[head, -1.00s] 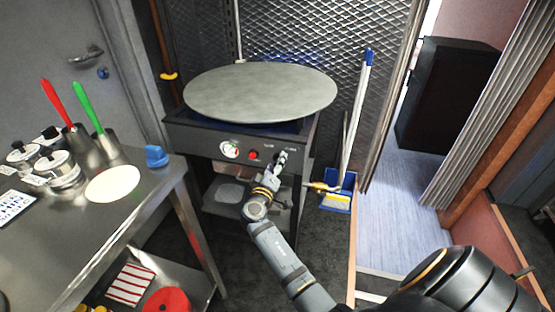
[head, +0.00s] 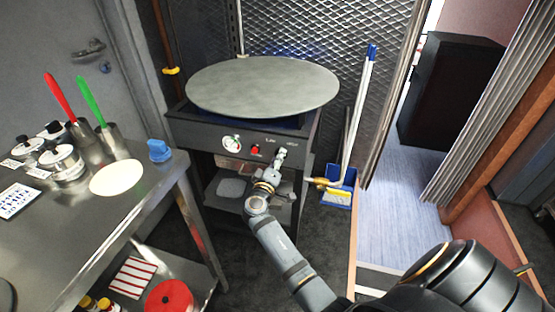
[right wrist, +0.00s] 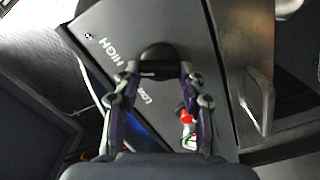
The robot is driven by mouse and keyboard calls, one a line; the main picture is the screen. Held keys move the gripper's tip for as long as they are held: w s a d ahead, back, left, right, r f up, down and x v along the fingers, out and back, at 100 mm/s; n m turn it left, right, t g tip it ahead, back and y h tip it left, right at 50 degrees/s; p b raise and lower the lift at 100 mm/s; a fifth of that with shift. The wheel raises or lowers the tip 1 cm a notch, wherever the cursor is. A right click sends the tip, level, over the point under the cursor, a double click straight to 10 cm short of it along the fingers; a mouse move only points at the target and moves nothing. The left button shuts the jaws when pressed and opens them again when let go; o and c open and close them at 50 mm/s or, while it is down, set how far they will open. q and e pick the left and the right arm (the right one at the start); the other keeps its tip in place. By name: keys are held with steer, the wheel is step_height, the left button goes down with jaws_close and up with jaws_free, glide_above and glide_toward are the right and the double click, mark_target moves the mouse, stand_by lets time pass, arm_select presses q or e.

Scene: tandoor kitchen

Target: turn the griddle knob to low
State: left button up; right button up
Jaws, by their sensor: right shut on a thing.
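The griddle (head: 262,87) is a large round grey plate on a dark stand. Its front panel (head: 195,128) carries the knob, with small white LOW and HIGH lettering beside it. In the right wrist view the dark, rounded knob (right wrist: 158,58) lies between the fingertips of my right gripper (right wrist: 158,75), which is shut on it. In the head view my right gripper (head: 281,157) is at the right part of the panel and hides the knob. I cannot tell where the knob points. My left gripper is not in view.
A round gauge (head: 232,143) and a red button (head: 255,150) sit left of the knob. A steel table (head: 75,235) with utensils stands at the left. A blue dustpan (head: 338,196) and broom are right of the griddle stand. The doorway floor (head: 405,215) is clear.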

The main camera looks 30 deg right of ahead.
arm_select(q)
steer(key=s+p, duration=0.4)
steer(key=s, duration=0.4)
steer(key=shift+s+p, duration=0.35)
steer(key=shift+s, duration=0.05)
arm_select(e)
steer(key=shift+f+n, duration=0.15)
steer(key=shift+n, duration=3)
steer(key=shift+f+n, duration=0.15)
steer(key=shift+n, duration=3)
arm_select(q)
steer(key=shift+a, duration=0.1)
arm_select(e)
steer(key=o, duration=1.1)
steer(key=shift+o, duration=0.2)
